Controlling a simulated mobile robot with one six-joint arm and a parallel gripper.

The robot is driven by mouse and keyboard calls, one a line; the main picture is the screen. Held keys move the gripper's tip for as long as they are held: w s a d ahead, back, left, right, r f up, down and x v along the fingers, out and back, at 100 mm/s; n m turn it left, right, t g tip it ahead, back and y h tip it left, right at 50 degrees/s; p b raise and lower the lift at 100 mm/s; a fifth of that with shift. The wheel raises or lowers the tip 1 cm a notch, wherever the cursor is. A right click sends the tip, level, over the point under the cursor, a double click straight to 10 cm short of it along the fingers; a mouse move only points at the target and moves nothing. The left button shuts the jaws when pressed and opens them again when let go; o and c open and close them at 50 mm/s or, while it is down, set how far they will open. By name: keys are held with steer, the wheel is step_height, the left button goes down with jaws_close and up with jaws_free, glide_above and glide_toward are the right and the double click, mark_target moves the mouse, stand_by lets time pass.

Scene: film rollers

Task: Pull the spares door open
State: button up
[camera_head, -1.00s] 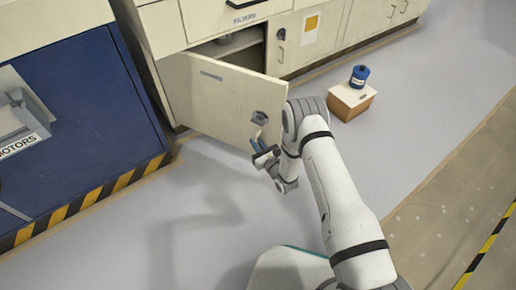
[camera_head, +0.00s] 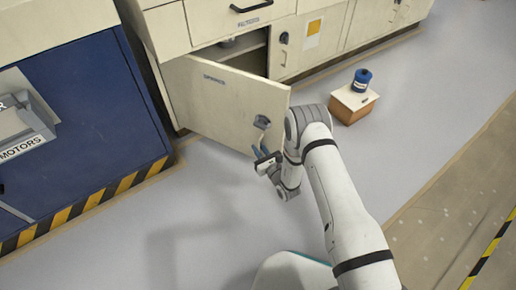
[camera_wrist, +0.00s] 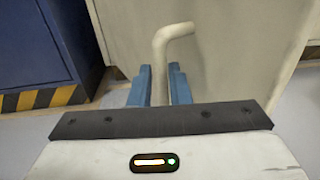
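The cream cabinet door (camera_head: 215,105) stands part open, swung out from its left side, with a small blue label near its top that is too blurred to read surely. Its handle (camera_head: 262,122) is near the free right edge. In the wrist view the handle (camera_wrist: 172,35) is a bent cream bar that runs down between the blue fingers of my gripper (camera_wrist: 160,85). The fingers lie close on both sides of the bar, shut on it. In the head view my gripper (camera_head: 264,158) is at the door's lower front, partly hidden by my wrist.
A dark shelf space (camera_head: 248,55) shows behind the door. A blue cabinet (camera_head: 85,110) with striped edging stands at left. A small box (camera_head: 352,105) with a blue spool (camera_head: 362,79) on top stands on the floor at right. The floor (camera_head: 195,210) in front is clear.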

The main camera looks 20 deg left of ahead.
steer(key=p+v, duration=0.2)
steer(key=v, duration=0.5)
steer(key=shift+d, duration=0.2)
steer(key=shift+s, duration=0.1)
steer(key=shift+c, duration=0.4)
